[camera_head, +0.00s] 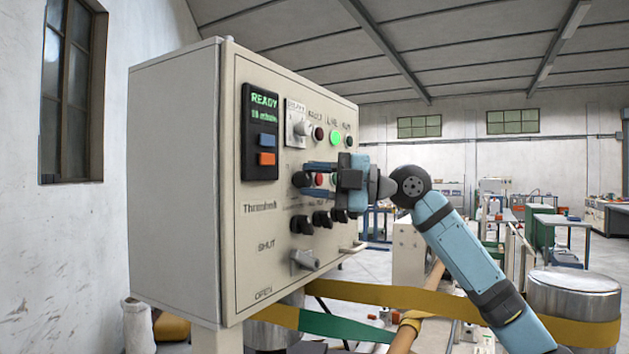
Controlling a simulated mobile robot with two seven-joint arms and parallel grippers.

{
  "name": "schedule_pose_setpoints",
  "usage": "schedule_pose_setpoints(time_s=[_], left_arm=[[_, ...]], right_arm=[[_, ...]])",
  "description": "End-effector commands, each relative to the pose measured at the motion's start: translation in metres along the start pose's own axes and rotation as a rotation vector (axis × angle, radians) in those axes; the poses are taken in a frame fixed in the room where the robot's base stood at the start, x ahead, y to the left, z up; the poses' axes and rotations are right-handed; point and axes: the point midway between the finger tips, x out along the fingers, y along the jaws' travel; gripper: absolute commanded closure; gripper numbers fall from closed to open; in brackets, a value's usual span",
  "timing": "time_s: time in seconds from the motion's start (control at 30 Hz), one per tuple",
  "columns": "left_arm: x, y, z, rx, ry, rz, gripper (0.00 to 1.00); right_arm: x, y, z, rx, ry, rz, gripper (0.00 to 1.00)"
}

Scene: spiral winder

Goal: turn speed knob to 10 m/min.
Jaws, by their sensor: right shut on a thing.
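A beige control cabinet (174,190) stands at the left, its panel facing right. My right gripper (307,179) reaches in from the right, its fingers pointing left at the panel. It is shut on a black knob (299,179) in the middle row, which the fingers partly hide; its pointer and scale cannot be read. The display (260,131) reads READY in green, with a smaller line below that looks like "10 m/min" but is too small to be sure. My left gripper is not in view.
Below the gripper are several black knobs (301,225) and a grey lever (304,260) between SHUT and OPEN. Above are a grey selector (301,128) and a lit green lamp (335,139). A yellow band (400,297) runs below to a metal drum (574,290).

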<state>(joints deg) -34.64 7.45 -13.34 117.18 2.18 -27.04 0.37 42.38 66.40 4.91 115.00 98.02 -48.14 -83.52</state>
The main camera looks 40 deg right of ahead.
Motion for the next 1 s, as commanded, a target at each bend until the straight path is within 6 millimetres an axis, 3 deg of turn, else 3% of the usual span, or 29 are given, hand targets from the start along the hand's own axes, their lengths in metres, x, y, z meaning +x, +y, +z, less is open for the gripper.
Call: schedule_pose_setpoints(time_s=[0.67, 0.7, 0.77, 0.8, 1.0], left_arm=[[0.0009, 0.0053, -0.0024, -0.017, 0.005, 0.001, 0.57], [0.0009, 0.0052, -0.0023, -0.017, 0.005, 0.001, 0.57], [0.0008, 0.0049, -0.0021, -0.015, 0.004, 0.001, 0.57], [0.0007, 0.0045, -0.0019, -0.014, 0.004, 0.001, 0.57], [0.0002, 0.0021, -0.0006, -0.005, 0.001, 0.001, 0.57]], right_arm=[[-0.0001, 0.0008, 0.0003, -0.056, -0.002, -0.022, 0.91], [-0.0001, 0.0008, 0.0003, -0.056, -0.002, -0.022, 0.6], [-0.0001, 0.0008, 0.0003, -0.056, -0.002, -0.022, 0.46], [-0.0001, 0.0007, 0.0003, -0.056, -0.001, -0.022, 0.41], [0.0, 0.0005, 0.0002, -0.056, -0.001, -0.022, 0.41]])
